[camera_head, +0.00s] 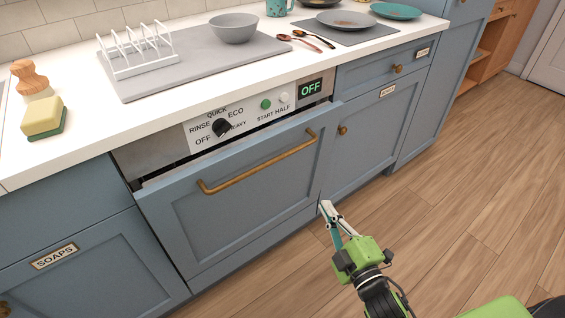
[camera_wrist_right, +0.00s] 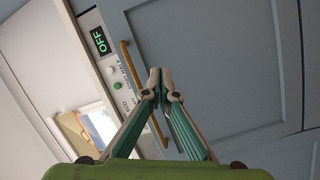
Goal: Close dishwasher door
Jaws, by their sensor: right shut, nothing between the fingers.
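The dishwasher door (camera_head: 235,205) is a blue-grey panel, almost upright, with its top edge standing slightly out from the frame below the control panel (camera_head: 255,110). Its brass bar handle (camera_head: 258,163) runs across the upper part. My right gripper (camera_head: 326,208) is shut and empty, near the door's lower right edge; I cannot tell if it touches. In the right wrist view its closed fingertips (camera_wrist_right: 160,80) show in front of the handle (camera_wrist_right: 128,62) and the door (camera_wrist_right: 215,60). My left gripper is not in view.
The white counter (camera_head: 90,130) above holds a grey mat (camera_head: 190,75) with a toast rack (camera_head: 138,52) and bowl (camera_head: 233,28). A soaps drawer front (camera_head: 60,265) is at left, a cabinet (camera_head: 375,125) at right. The wooden floor (camera_head: 470,180) at right is clear.

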